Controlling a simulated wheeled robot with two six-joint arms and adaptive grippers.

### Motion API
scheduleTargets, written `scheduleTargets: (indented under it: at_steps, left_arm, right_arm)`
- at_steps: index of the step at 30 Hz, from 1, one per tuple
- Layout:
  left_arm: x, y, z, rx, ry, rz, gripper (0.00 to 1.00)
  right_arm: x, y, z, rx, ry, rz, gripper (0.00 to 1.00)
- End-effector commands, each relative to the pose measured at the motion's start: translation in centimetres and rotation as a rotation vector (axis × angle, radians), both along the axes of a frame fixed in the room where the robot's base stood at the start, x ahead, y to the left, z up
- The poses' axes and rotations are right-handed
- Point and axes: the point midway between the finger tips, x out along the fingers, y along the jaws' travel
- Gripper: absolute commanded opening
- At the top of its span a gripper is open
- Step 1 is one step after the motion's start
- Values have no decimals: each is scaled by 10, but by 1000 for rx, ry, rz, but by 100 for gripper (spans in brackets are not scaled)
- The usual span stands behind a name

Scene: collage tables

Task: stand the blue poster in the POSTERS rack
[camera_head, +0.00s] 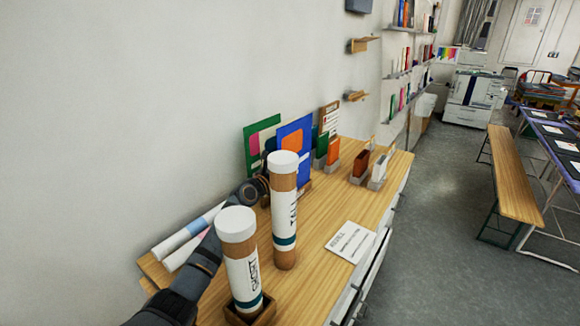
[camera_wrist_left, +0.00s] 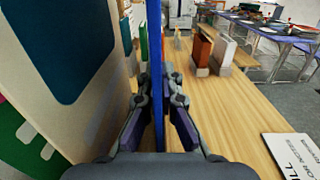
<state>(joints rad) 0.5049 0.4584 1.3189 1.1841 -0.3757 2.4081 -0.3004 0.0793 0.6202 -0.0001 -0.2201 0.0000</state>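The blue poster (camera_head: 292,132), with an orange square, stands upright near the wall on the wooden table in the head view. In the left wrist view the blue poster (camera_wrist_left: 154,60) shows edge-on as a vertical strip between my finger pads. My left gripper (camera_wrist_left: 157,92) appears shut on it, with a finger close against each face. In the head view the left gripper (camera_head: 268,170) is partly hidden behind a tall tube. A green poster (camera_head: 254,148) with a pink patch stands just left of the blue one. No POSTERS label is readable. My right gripper is out of view.
Two tall white-capped tubes (camera_head: 284,215) (camera_head: 240,265) stand in front of my left arm. Rolled papers (camera_head: 172,243) lie at the left. Small holders with green, orange and brown cards (camera_head: 361,163) stand farther back. A white sign (camera_head: 351,241) lies near the front edge.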

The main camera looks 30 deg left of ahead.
Motion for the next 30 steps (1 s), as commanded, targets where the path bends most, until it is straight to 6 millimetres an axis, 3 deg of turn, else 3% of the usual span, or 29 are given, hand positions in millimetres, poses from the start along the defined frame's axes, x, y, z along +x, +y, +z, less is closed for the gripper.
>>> scheduleTargets:
  at_steps: [18, 29, 30]
  left_arm:
    - [0, 0, -23, -1, 0, 0, 0]
    - [0, 0, -23, 0, 0, 0, 0]
    - [0, 0, -23, 0, 0, 0, 4]
  right_arm:
    - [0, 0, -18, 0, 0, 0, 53]
    - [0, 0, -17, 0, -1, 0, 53]
    - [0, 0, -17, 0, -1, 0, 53]
